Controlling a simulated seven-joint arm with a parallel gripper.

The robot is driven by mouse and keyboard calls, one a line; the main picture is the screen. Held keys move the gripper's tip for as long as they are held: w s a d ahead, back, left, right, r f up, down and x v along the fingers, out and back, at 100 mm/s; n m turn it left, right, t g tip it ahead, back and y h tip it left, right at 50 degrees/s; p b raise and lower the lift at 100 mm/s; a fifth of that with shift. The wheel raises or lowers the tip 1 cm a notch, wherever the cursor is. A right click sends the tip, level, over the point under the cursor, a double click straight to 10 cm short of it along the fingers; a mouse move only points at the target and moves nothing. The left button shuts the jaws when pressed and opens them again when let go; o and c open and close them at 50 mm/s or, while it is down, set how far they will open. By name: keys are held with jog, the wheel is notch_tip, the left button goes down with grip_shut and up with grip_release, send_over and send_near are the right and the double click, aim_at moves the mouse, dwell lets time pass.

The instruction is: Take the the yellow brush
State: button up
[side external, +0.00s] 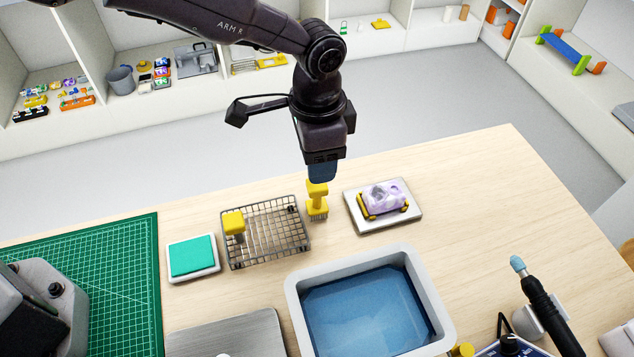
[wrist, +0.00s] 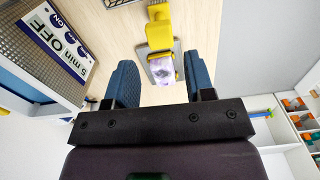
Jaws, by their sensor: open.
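The yellow brush (side external: 317,203) stands roughly upright on the wooden table, between the wire basket and the white pad. In the wrist view the yellow brush (wrist: 158,36) shows ahead of the fingertips, near the middle of the gap. My gripper (side external: 322,174) points down just above the brush, its blue fingers close to the brush's top. The side view does not show clearly whether they touch it. In the wrist view my gripper (wrist: 160,80) is open, with a wide empty gap between its two blue fingers.
The wire basket (side external: 272,228) is left of the brush, with another yellow-topped item (side external: 234,222) at its left side. A pale purple piece (side external: 384,196) on yellow supports sits on a pad (side external: 412,213) to the right. A grey-rimmed basin (side external: 299,318) is in front.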

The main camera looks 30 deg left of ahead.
jog(key=shift+f, duration=2.8)
jog(key=c, duration=0.7)
notch_tip(320, 180, up, 11)
jog(key=shift+r, duration=0.1)
jog(key=shift+c, duration=0.2)
